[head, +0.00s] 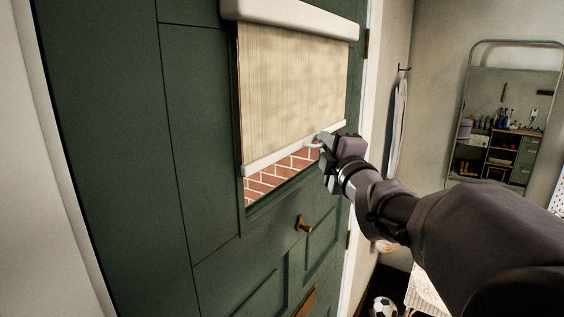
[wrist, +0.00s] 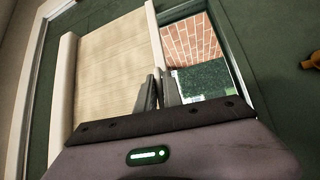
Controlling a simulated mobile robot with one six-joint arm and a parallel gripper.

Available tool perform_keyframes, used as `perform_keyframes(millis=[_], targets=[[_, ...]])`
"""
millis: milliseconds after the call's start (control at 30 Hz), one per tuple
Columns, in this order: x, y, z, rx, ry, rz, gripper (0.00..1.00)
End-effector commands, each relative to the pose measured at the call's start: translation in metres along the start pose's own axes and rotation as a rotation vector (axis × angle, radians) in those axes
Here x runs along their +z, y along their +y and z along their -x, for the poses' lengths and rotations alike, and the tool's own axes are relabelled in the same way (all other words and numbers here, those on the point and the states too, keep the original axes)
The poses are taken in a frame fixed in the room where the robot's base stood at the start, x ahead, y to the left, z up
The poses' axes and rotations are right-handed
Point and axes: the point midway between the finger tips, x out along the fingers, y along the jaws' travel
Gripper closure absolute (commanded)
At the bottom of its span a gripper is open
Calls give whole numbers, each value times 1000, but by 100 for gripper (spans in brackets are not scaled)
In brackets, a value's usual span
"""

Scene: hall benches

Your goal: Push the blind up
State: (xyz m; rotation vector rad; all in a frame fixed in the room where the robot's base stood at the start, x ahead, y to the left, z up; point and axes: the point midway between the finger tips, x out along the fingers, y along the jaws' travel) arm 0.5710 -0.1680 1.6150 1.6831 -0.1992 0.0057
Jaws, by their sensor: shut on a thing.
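The beige blind (head: 292,88) hangs from a white cassette (head: 290,16) over the window of a green door. Its white bottom bar (head: 270,158) sits above the lower edge of the window, with a strip of brick view showing below it. My gripper (head: 322,143) is at the bar, right of its middle, shut on the pale pull ring (head: 312,142) there. In the wrist view the blind (wrist: 112,68) fills the left of the window and my gripper's fingers (wrist: 160,92) are together at the bar (wrist: 155,42). The fingers hide most of the ring.
The green door (head: 195,140) has a brass knob (head: 303,224) below the window. A mirror (head: 508,115) stands at the right, and a cloth (head: 398,110) hangs from a hook beside the door. A football (head: 382,307) lies on the floor.

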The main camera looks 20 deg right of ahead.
Motion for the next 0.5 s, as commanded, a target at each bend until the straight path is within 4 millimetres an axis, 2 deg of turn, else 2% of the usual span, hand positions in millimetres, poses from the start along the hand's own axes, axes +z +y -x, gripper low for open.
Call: perform_keyframes(millis=[33, 200, 400, 500], targets=[[-3, 25, -3, 6, 2, 3, 100], [-10, 78, -9, 4, 1, 2, 100], [-16, 128, -16, 2, 1, 2, 100], [-18, 145, -18, 2, 1, 1, 100]])
